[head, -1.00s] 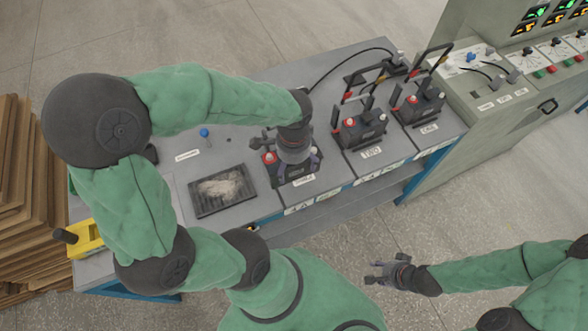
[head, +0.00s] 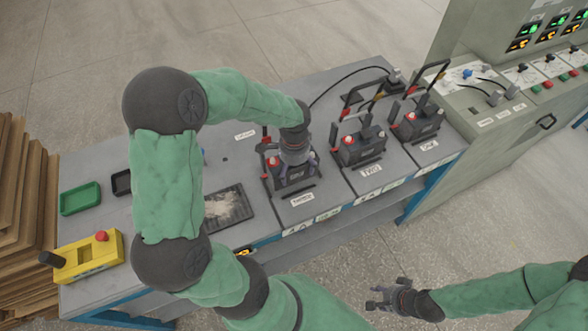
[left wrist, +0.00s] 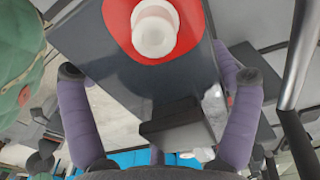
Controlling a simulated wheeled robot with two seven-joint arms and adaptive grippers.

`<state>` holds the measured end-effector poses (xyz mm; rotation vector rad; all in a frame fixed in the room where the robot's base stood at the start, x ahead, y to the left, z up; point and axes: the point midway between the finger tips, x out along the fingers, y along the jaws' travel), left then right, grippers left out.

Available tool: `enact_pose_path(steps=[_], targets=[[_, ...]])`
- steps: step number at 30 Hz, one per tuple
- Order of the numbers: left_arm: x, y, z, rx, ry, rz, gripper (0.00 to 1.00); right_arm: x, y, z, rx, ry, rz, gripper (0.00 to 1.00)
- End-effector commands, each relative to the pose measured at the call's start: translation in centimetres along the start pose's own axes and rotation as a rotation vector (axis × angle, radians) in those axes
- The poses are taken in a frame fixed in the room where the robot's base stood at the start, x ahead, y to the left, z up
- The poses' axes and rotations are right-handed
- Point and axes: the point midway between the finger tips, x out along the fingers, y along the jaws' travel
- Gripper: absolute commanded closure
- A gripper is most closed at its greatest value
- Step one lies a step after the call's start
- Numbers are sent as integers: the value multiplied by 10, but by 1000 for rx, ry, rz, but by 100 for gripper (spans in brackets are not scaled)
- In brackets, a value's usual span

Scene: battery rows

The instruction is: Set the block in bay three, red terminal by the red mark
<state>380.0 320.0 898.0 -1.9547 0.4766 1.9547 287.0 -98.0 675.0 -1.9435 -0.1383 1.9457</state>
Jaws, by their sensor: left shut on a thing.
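The battery block (head: 288,177) is dark grey, with a red terminal (head: 273,161) on its left side in the head view. It is upright in bay three, behind the label THREE (head: 302,199); I cannot tell whether its base touches the bay floor. My left gripper (head: 297,158) is shut on it from above. In the left wrist view the purple fingers lie along both sides of the block (left wrist: 110,70), and the red-ringed terminal (left wrist: 155,30) faces the camera. The red mark is not clearly seen. My right gripper (head: 383,298) is open and empty, away from the bench.
Bays two and one hold similar blocks (head: 360,148) (head: 418,122) under upright frames. A black ribbed tray (head: 238,215) lies left of bay three. A green tray (head: 80,198) and a yellow control box (head: 88,258) are at the bench's left. A control cabinet (head: 490,105) stands right.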

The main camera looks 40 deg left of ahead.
Motion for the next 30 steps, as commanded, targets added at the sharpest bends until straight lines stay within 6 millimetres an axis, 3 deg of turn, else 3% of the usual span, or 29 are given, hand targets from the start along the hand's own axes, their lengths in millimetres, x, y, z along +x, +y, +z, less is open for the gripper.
enact_pose_path(steps=[9,23,24,30], targets=[[32,-5,-3,-1,4,-5,70,11,4,0,0,0,0,60],[36,-5,-3,-1,5,-5,70,13,5,0,0,0,0,60],[38,-3,-2,0,0,0,0,12,4,0,0,0,0,60],[37,-3,-2,0,0,0,0,12,4,0,0,0,0,60]])
